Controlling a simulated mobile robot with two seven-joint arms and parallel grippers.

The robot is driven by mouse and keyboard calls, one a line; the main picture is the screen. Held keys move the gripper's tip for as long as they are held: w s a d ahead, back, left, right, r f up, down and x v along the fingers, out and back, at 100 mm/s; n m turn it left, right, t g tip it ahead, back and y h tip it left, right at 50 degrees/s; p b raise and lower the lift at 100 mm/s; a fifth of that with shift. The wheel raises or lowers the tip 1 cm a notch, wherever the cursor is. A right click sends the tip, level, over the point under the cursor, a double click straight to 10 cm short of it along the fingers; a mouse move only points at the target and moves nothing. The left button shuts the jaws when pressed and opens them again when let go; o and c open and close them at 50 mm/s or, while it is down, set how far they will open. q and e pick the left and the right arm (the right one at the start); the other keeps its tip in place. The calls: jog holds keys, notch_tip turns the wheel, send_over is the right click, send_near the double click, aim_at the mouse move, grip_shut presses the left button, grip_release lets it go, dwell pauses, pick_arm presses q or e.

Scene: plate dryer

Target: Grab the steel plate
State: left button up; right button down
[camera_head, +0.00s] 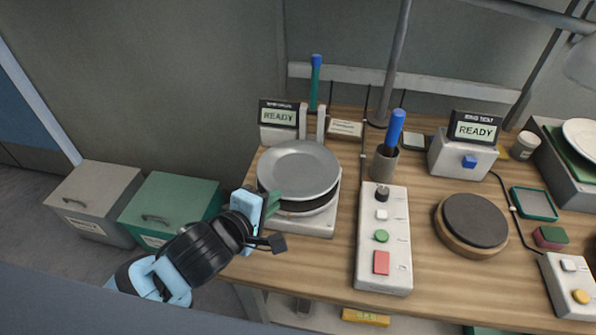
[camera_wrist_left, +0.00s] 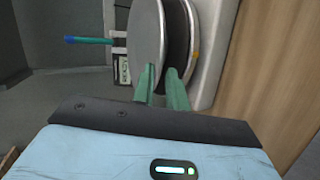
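The steel plate (camera_head: 298,167) is a round grey disc lying on a white dryer unit (camera_head: 305,222) at the left of the bench. My left gripper (camera_head: 272,203) is at the plate's near-left rim. The wrist view shows the plate (camera_wrist_left: 146,38) edge-on to a dark round pad (camera_wrist_left: 178,40). There, the green fingertips of the left gripper (camera_wrist_left: 162,78) stand apart, one on each side of the plate's rim, with a narrow gap between them. Contact with the plate cannot be made out. My right gripper is not in view.
A READY display (camera_head: 278,115) stands behind the dryer. A button panel (camera_head: 383,240) and a cup with a blue-handled tool (camera_head: 384,163) are to its right. A round dark pad on wood (camera_head: 474,220) lies further right. Grey and green bins (camera_head: 170,205) stand left of the bench.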

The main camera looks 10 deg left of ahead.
aim_at(286, 187)
pick_arm(q)
jog(key=x, duration=0.3)
jog(key=shift+w+a, duration=0.2)
jog(key=shift+w, duration=0.1)
jog(key=shift+w+d+f, duration=0.2)
jog(key=shift+w+f, duration=0.1)
jog(key=shift+w, duration=0.1)
grip_shut()
dwell(0.9)
jog(key=shift+r, duration=0.15)
jog(key=shift+w+r, duration=0.1)
